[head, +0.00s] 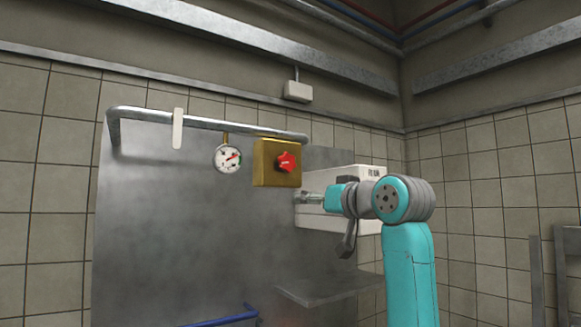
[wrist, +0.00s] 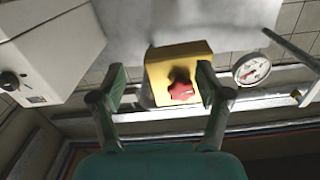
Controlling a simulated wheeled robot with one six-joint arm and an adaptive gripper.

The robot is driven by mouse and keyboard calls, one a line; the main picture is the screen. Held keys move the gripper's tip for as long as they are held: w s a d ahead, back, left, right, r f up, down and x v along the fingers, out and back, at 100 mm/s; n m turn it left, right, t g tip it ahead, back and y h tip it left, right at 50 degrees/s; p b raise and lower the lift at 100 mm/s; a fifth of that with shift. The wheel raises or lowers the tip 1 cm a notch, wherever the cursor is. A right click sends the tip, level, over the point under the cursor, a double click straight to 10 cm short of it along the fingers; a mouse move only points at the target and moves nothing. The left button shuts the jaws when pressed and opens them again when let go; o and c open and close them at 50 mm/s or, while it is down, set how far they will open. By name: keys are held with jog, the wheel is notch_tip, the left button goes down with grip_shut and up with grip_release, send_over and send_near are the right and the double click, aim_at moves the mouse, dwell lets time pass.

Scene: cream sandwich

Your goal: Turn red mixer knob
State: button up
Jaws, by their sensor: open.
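The red mixer knob (head: 287,162) sits on the front of a yellow box (head: 262,163) mounted on the metal panel. In the wrist view, which looks upside down, the knob (wrist: 181,90) and yellow box (wrist: 178,59) lie ahead, between my two fingers. My gripper (wrist: 162,82) is open, with nothing between its fingers, and its right finger overlaps the edge of the box in the picture. In the head view, my gripper (head: 309,198) is below and slightly right of the knob, apart from it. My arm comes in from the right.
A round gauge (head: 228,158) hangs left of the yellow box, and also shows in the wrist view (wrist: 251,69). A white box (head: 335,216) is behind my gripper. A metal rail (head: 215,124) runs above. A metal shelf (head: 325,290) is below.

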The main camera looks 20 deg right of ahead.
jog(key=n, duration=0.1)
send_near(289, 162)
jog(key=x, duration=0.9)
jog(key=shift+w+a, duration=0.1)
jog(key=c, duration=1.2)
